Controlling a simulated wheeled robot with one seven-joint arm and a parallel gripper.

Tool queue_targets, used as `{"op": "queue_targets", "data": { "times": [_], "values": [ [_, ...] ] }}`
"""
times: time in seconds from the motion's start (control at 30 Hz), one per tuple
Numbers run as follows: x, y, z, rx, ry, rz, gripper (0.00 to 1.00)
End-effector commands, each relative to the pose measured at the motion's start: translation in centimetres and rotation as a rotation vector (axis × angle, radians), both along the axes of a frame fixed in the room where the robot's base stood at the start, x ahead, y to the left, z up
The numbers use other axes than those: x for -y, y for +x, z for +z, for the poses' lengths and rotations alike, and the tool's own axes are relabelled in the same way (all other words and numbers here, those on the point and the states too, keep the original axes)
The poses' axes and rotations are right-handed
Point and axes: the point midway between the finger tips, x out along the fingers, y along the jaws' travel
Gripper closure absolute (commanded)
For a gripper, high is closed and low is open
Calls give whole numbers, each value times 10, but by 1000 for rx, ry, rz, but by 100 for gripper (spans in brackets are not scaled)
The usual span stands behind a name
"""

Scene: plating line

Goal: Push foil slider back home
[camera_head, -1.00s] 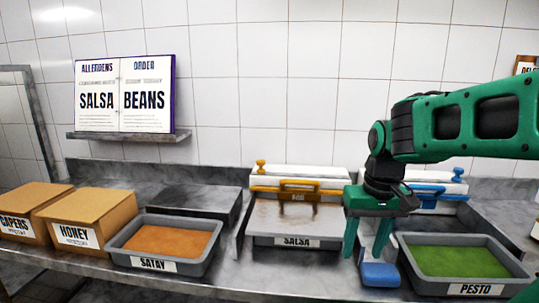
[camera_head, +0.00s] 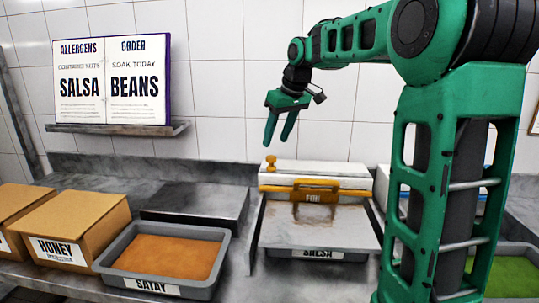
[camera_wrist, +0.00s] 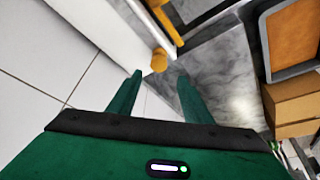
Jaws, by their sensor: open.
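The foil dispenser (camera_head: 330,178) is a long white box behind the salsa tray (camera_head: 316,256), with an orange handled bar (camera_head: 312,192) along its front. An orange slider knob (camera_head: 271,161) stands at its left end, on top. My gripper (camera_head: 277,143) is open and empty, pointing down above the knob in the head view. In the wrist view, the knob (camera_wrist: 160,60) lies just beyond and between the fingertips (camera_wrist: 160,77), with no contact visible. A grey sheet (camera_head: 315,222) covers most of the salsa tray.
The satay tray (camera_head: 222,262) and honey box (camera_head: 72,232) stand at left on the steel counter. A shelf (camera_head: 115,129) with a sign is on the tiled wall. My arm hides much of the right side, including part of the pesto tray (camera_head: 515,276).

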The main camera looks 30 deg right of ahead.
Motion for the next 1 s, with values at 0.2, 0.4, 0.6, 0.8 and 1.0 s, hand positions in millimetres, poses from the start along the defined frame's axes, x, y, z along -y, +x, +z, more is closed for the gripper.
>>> {"op": "queue_targets", "data": {
  "times": [0.2, 0.4, 0.6, 0.8, 1.0],
  "values": [
    [2, 13, -37, -3, 1, -6, 55],
    [2, 22, -58, -1, 0, -9, 55],
    [1, 25, -65, 0, -1, -9, 55],
    [1, 25, -65, 0, -1, -9, 55],
    [1, 25, -65, 0, -1, -9, 95]
  ]
}}
